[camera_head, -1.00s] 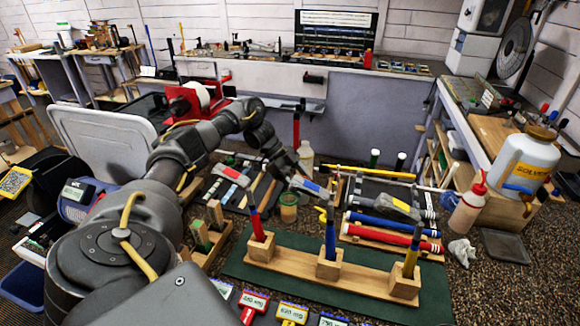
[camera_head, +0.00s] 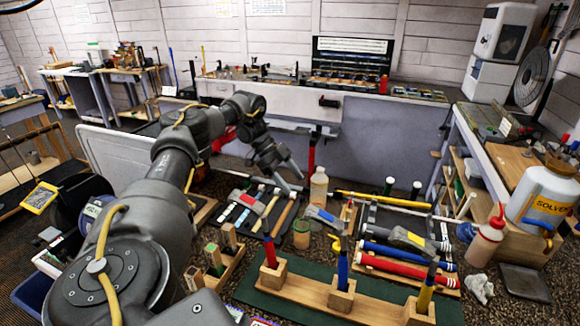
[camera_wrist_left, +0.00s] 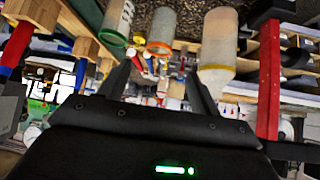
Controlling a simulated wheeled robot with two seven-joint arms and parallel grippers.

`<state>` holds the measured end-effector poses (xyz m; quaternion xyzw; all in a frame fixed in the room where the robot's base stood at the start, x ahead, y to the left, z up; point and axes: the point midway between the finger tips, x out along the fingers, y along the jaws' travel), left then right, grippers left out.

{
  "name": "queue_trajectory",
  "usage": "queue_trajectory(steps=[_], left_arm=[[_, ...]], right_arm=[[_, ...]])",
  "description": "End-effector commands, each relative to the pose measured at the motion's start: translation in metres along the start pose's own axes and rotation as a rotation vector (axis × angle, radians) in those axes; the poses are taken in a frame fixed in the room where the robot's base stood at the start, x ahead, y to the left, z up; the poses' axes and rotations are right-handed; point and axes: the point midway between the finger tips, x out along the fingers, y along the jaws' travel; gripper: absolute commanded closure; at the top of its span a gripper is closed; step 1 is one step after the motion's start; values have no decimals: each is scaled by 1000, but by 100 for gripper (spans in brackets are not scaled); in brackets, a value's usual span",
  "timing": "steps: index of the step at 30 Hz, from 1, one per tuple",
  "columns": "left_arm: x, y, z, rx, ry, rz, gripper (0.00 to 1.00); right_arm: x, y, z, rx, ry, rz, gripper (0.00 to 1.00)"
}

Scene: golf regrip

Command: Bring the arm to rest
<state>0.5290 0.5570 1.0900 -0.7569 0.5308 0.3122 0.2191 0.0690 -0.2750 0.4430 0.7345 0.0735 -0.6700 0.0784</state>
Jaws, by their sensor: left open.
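My left gripper (camera_head: 290,180) hangs in the air in front of the grey bench, above and behind the hammers. In the left wrist view its two fingers (camera_wrist_left: 160,85) stand apart with nothing between them. Bottles and a jar show beyond the fingertips, apart from them. My right gripper is not in either view.
A pale bottle (camera_head: 319,186) stands close to the gripper. A solvent jug (camera_head: 543,200) and red-capped bottle (camera_head: 486,240) stand at right. The grey bench (camera_head: 385,135) is behind.

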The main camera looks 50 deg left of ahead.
Motion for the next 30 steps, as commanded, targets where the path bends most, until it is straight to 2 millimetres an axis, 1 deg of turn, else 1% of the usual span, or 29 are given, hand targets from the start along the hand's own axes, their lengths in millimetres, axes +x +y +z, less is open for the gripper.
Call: queue_trajectory(steps=[20,26,30], left_arm=[[0,0,0,0,0,1,36],[11,1,1,0,1,4,36],[26,1,2,-1,2,4,36]], right_arm=[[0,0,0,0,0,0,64],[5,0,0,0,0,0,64],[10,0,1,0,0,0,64]])
